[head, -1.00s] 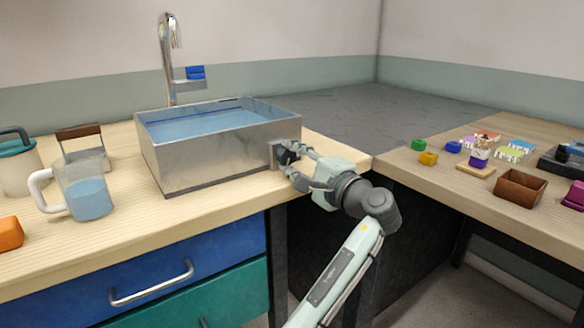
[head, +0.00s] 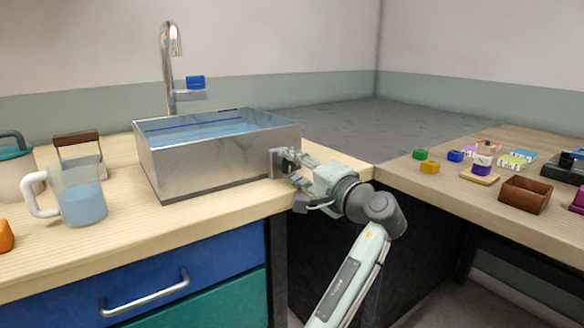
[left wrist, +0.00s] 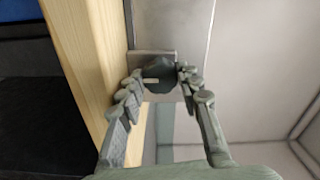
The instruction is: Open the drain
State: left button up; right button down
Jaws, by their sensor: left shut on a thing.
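A metal sink basin (head: 215,170) holding blue water (head: 205,130) stands on the wooden counter in the head view. A small metal plate (head: 276,163) is on its right side. In the left wrist view, a dark round knob (left wrist: 160,74) with a pale mark sits against this plate (left wrist: 143,55). My left gripper (head: 291,168) is at the plate. Its two fingers lie on either side of the knob, shut on it, as the left wrist view (left wrist: 160,80) shows. The fingers hide most of the knob in the head view. My right gripper is not in view.
A faucet (head: 168,70) with a blue block (head: 195,82) on a ledge stands behind the basin. A pitcher of water (head: 82,195) stands at left. The right table holds a brown box (head: 524,194) and several small items.

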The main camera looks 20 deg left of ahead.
pick_arm(q)
jog(key=shift+f, duration=0.1)
jog(key=o, duration=1.2)
jog(key=shift+c, duration=0.2)
jog(key=shift+s+d, duration=0.1)
jog(key=shift+d, duration=0.05)
jog(key=shift+s+d, duration=0.2)
jog(key=shift+d, duration=0.1)
jog(key=v, duration=0.7)
